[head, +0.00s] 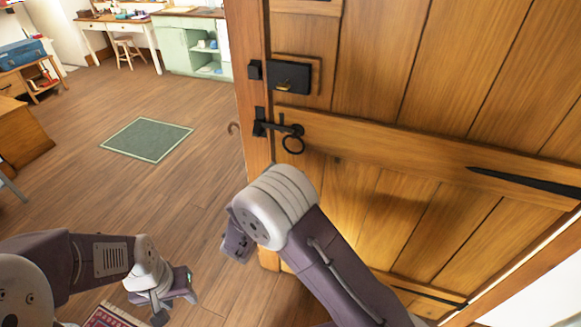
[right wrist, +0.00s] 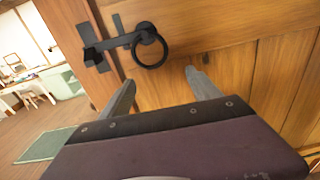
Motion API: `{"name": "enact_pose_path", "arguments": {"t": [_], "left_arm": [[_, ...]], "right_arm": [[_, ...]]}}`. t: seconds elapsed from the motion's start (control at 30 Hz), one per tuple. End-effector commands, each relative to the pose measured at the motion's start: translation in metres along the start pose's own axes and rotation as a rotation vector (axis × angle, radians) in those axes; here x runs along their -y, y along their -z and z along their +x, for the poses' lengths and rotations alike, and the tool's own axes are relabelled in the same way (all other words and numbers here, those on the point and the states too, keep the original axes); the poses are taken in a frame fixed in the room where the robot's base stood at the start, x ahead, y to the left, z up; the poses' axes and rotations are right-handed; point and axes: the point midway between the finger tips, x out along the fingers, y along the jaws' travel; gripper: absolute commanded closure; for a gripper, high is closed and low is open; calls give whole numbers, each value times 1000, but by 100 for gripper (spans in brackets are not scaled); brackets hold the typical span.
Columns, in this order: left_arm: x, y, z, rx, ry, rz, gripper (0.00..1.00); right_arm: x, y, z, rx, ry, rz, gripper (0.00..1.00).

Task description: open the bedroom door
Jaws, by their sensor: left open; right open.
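The wooden plank door (head: 385,75) fills the right of the head view. A black latch bar (head: 278,128) reaches from the door to a black catch on the upright at its left edge. A black ring handle (head: 293,144) hangs below the bar's right end. The ring also shows in the right wrist view (right wrist: 150,50). My right gripper (right wrist: 161,90) is open and empty, its fingertips just below the ring, apparently apart from it. In the head view my right arm hides its fingers. My left gripper (head: 173,305) is open and empty, low over the floor at lower left.
A black lock box (head: 290,78) sits above the latch. A black strap hinge (head: 525,181) lies across the door. A green mat (head: 147,139) lies on open floor to the left. A patterned rug (head: 112,317), desk (head: 115,20) and green cabinet (head: 193,45) also show.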

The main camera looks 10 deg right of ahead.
Motion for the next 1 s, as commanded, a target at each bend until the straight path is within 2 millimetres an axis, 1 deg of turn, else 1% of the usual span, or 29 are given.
{"name": "enact_pose_path", "arguments": {"t": [0.03, 0.1, 0.17, 0.23, 0.27, 0.5, 0.63, 0.77, 0.97, 1.0], "left_arm": [[0, 0, 3, -1, 0, 0, 59], [0, 0, 2, -1, 0, 0, 59], [0, 0, 1, -1, 0, 0, 59], [0, 0, 0, -1, 0, 0, 59], [0, 0, -1, -1, 0, 0, 59], [0, 1, -7, -1, 0, 0, 59], [0, 1, -8, -1, 0, 0, 59], [0, 1, -9, -1, 0, 0, 59], [0, 1, -9, -1, 0, 0, 59], [0, 1, -9, -1, 0, 0, 59]], "right_arm": [[-9, 1, -2, 21, -29, -11, 28], [-14, -2, -4, 33, -45, -16, 28], [-14, -3, -2, 33, -45, -16, 28], [-13, -4, 4, 32, -41, -15, 28], [-13, -4, 9, 32, -39, -14, 28], [-14, -6, 60, 30, -37, -14, 28], [-15, -6, 79, 30, -38, -13, 28], [-15, -5, 87, 29, -40, -15, 28], [-16, -5, 88, 28, -40, -14, 28], [-16, -5, 88, 28, -40, -14, 31]]}}
